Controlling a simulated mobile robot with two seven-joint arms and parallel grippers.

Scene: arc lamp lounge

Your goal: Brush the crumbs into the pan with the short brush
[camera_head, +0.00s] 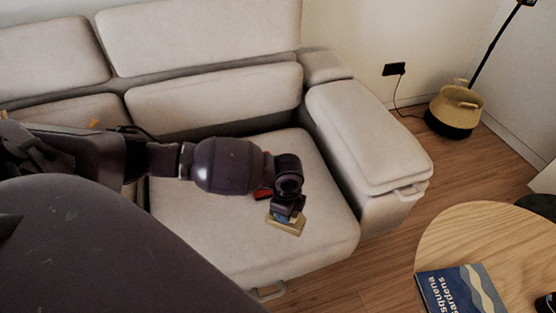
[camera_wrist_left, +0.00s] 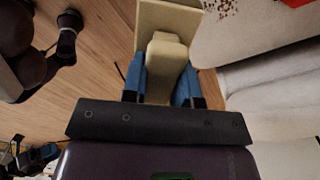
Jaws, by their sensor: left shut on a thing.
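My left gripper (camera_head: 287,214) is shut on the short brush (camera_head: 285,226), over the sofa seat. In the left wrist view, the gripper's blue fingers (camera_wrist_left: 167,82) clasp the brush's pale yellow handle, and its flat block (camera_wrist_left: 168,18) points away. The red pan (camera_head: 262,193) is mostly hidden behind the gripper; an edge of it (camera_wrist_left: 293,3) shows in the wrist view. Dark crumbs (camera_wrist_left: 222,8) lie on the seat between brush and pan in the wrist view. Dark parts with blue pieces (camera_wrist_left: 38,156) at its lower left look like my right gripper; its jaws are unclear.
The beige sofa (camera_head: 215,95) has a raised arm (camera_head: 365,135) right of the seat. A round wooden table (camera_head: 455,235) with a blue book (camera_head: 460,290) stands at the lower right. A basket (camera_head: 455,110) stands on the floor at the back right, with open floor between.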

